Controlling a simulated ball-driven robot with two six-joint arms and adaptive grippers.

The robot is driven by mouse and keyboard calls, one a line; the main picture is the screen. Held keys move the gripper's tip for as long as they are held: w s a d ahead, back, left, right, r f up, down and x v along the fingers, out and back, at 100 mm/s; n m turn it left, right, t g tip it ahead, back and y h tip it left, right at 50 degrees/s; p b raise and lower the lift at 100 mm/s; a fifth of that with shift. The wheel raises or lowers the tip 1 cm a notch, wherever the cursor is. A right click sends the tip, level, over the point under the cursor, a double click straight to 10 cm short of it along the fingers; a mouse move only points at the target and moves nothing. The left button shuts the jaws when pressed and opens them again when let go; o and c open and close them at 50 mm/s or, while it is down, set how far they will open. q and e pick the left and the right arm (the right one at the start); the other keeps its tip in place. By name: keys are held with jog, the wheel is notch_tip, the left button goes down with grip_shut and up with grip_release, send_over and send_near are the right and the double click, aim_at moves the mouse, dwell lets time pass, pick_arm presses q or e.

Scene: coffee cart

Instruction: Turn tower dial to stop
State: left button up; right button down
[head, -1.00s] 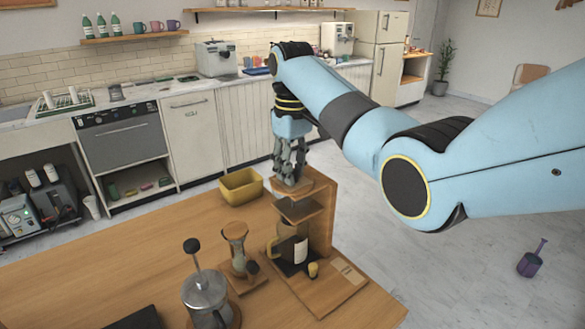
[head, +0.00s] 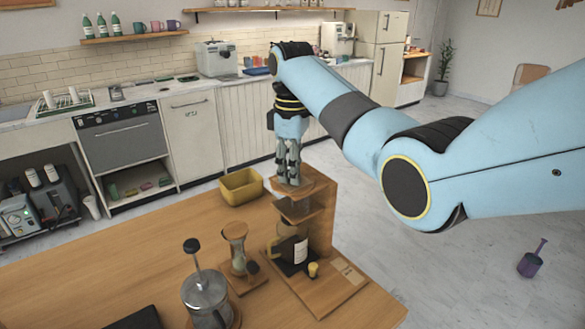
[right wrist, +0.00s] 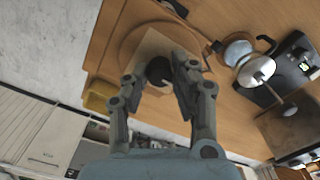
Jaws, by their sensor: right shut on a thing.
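The wooden drip tower (head: 321,215) stands at the far right corner of the wooden table, with a shelf and a dark-based carafe (head: 299,250) below its top plate. My right gripper (head: 288,178) points straight down at the tower's top. In the right wrist view, its fingers (right wrist: 158,74) are shut on the tower dial, a dark round knob (right wrist: 158,69) on a pale wooden plate. In the head view the fingers hide the dial. My left gripper is not in view.
A yellow tub (head: 241,186) stands left of the tower. An hourglass-shaped glass dripper (head: 237,250) and a French press (head: 206,297) stand nearer on the table (head: 110,275). The table's left part is largely clear.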

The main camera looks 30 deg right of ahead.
jog(key=c, duration=1.1)
grip_release()
jog(key=shift+a, duration=0.1)
jog(key=shift+r, duration=0.1)
notch_tip(320, 180, up, 7)
jog(key=shift+r, duration=0.1)
